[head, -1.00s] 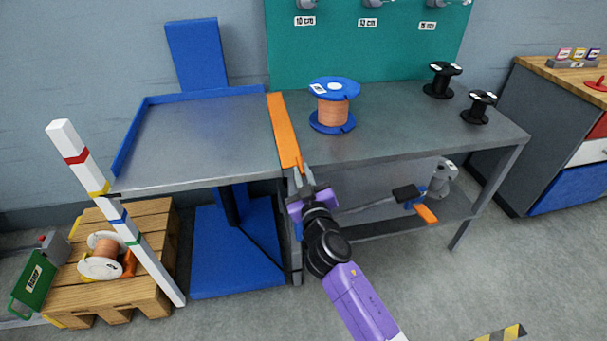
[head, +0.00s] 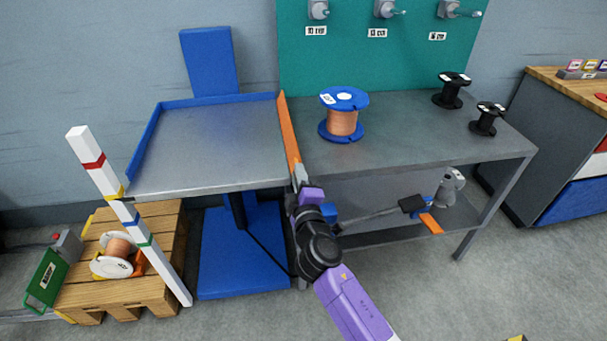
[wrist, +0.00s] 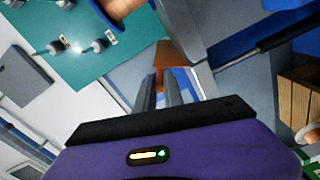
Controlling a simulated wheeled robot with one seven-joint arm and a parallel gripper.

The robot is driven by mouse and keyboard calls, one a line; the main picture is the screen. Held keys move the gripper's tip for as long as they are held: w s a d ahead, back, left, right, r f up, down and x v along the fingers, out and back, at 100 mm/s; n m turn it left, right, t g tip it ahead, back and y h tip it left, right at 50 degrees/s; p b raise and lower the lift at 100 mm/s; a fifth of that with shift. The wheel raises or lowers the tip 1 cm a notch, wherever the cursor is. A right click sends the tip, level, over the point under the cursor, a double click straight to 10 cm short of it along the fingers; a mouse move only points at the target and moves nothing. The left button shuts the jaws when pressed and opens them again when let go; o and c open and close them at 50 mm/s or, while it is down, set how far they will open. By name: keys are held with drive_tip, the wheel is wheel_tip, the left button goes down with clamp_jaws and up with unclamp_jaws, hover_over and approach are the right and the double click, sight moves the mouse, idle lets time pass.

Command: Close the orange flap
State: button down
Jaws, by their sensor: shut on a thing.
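The orange flap (head: 289,135) is a long narrow strip along the seam between the grey lift platform and the grey workbench. It looks tilted up on edge, showing a thin face in the head view. My gripper (head: 299,174) is at the flap's near end, shut on it. In the wrist view, the flap (wrist: 171,54) runs away from my gripper (wrist: 166,82), with its near end between the fingertips. The exact contact is small and partly hidden by the fingers.
The lift platform (head: 210,145) has a blue rim and is empty. A copper-wire spool (head: 342,122) stands on the workbench (head: 410,135) close right of the flap, with black spools farther right. A striped white post (head: 128,215) and wooden pallet (head: 120,285) stand left.

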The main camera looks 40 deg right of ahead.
drive_tip(key=shift+w+a+r+n+p, duration=0.1)
drive_tip(key=shift+w+a+n+p, duration=0.2)
drive_tip(key=shift+n, duration=0.65)
drive_tip(key=shift+w+a+f+n+p, duration=0.15)
drive_tip(key=shift+a+n, duration=0.3)
drive_tip(key=shift+n, duration=0.45)
drive_tip(key=shift+w+a+r+n+p, duration=0.15)
drive_tip(key=shift+w+a+n, duration=0.2)
drive_tip(key=shift+n, duration=0.6)
drive_tip(key=c, duration=1.5)
unclamp_jaws()
drive_tip(key=shift+o, duration=0.2)
drive_tip(key=shift+s, duration=0.1)
drive_tip(key=v, duration=0.7)
drive_tip(key=shift+s+a, duration=0.25)
drive_tip(key=shift+s, duration=0.05)
